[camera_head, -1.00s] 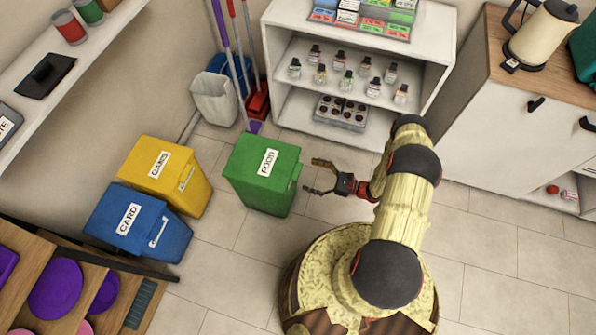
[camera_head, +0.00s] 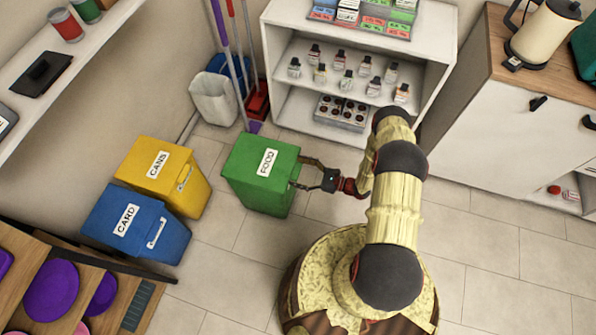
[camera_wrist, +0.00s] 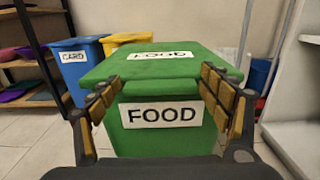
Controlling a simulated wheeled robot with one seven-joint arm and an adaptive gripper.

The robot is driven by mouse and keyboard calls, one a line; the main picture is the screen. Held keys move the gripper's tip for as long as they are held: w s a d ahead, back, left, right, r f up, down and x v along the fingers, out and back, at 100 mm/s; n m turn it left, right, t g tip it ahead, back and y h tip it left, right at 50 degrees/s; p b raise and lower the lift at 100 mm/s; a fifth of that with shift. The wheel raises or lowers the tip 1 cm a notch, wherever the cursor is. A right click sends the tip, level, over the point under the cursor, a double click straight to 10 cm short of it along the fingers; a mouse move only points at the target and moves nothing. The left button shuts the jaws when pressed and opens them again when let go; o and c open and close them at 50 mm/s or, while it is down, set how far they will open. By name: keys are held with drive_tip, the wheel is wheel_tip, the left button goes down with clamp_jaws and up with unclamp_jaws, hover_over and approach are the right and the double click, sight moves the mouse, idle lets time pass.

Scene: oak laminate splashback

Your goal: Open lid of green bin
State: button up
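The green bin (camera_head: 258,186), labelled FOOD, stands on the floor with its lid (camera_head: 262,155) shut. My gripper (camera_head: 296,173) is at the bin's right side, open, with its fingers spread apart. In the wrist view the green bin (camera_wrist: 165,139) fills the middle, and my gripper (camera_wrist: 160,97) has one finger at each side of the front edge of its lid (camera_wrist: 155,66). I see nothing held between the fingers. Whether the fingertips touch the bin cannot be told.
The yellow CANS bin (camera_head: 148,183) and blue CARD bin (camera_head: 115,237) stand left of the green bin. A white waste basket (camera_head: 214,98) and brooms are behind it. A white shelf unit (camera_head: 284,128) stands behind and to the right. Floor in front is clear.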

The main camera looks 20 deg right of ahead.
drive_tip(key=c, duration=1.3)
drive_tip(key=shift+c, duration=0.2)
